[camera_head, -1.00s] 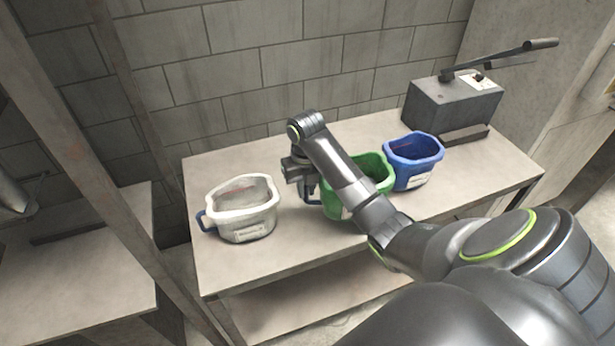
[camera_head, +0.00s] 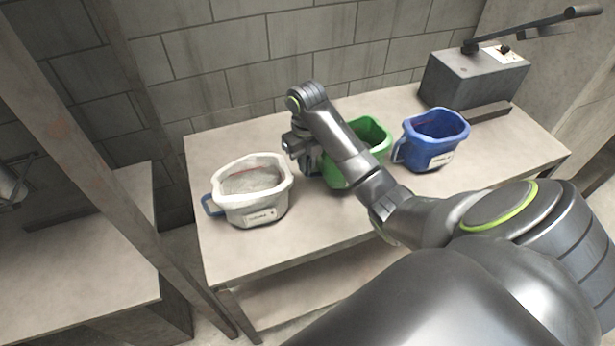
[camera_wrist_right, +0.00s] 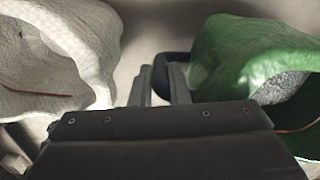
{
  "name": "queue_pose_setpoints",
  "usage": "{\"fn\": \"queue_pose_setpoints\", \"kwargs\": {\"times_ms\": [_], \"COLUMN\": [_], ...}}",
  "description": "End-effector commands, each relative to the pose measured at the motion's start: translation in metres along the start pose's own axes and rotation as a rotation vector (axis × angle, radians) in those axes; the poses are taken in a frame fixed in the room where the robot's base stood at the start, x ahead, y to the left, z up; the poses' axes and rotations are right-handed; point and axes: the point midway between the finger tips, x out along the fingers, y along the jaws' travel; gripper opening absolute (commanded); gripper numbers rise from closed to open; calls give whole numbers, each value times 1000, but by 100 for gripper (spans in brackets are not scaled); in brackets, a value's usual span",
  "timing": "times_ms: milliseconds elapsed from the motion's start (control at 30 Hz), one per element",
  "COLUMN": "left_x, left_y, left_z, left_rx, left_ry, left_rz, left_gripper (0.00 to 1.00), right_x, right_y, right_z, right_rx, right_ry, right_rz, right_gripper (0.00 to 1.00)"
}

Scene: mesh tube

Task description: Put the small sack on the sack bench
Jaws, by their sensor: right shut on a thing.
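Three open-topped sacks with side handles are on the bench: a white sack (camera_head: 254,203) at left, a green sack (camera_head: 338,172) in the middle and a blue sack (camera_head: 432,146) at right. I cannot tell which one is called small. My right gripper (camera_head: 312,160) is at the left side of the green sack. In the right wrist view its fingers (camera_wrist_right: 163,84) are shut on the dark handle loop of the green sack (camera_wrist_right: 225,65). The white sack (camera_wrist_right: 65,65) is at left there, apart from the fingers. The left gripper is out of view.
The sacks' bench (camera_head: 285,243) has bare room at its front and a lower shelf. A grey box with a lever (camera_head: 470,80) stands at the back right. Another table (camera_head: 75,255) is at left, behind a slanted post (camera_head: 110,210). A block wall (camera_head: 240,60) closes the back.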

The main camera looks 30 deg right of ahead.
Motion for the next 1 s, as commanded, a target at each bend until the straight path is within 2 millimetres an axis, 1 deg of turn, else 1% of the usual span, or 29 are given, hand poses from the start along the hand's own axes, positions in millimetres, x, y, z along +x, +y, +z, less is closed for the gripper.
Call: {"fn": "queue_pose_setpoints", "kwargs": {"times_ms": [33, 167, 300, 333, 433, 500, 700, 800, 833, 1000], "left_x": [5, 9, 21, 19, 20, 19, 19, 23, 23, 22], "left_y": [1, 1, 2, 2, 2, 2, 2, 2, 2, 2], "left_z": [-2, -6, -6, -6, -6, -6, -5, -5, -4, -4], "left_rx": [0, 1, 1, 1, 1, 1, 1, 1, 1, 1], "left_ry": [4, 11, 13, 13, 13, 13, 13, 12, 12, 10], "left_rz": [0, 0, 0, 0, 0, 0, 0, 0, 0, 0], "left_gripper": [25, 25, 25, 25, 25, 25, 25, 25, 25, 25], "right_x": [4, 8, 21, 25, 38, 40, 40, 43, 44, 43], "right_y": [0, 0, 0, 0, 0, 0, 0, 0, 0, 0], "right_z": [1, 0, 0, 0, 0, 0, 0, 0, 0, 0], "right_rx": [0, 0, 1, 1, 2, 1, 1, 1, 1, 1], "right_ry": [-3, -2, -2, 1, 0, -1, -2, -2, -1, 0], "right_rz": [-2, -2, -2, 0, -1, -1, -2, -2, 0, 0], "right_gripper": [0, 0, 0, 0, 0, 0, 0, 0, 17, 37]}}
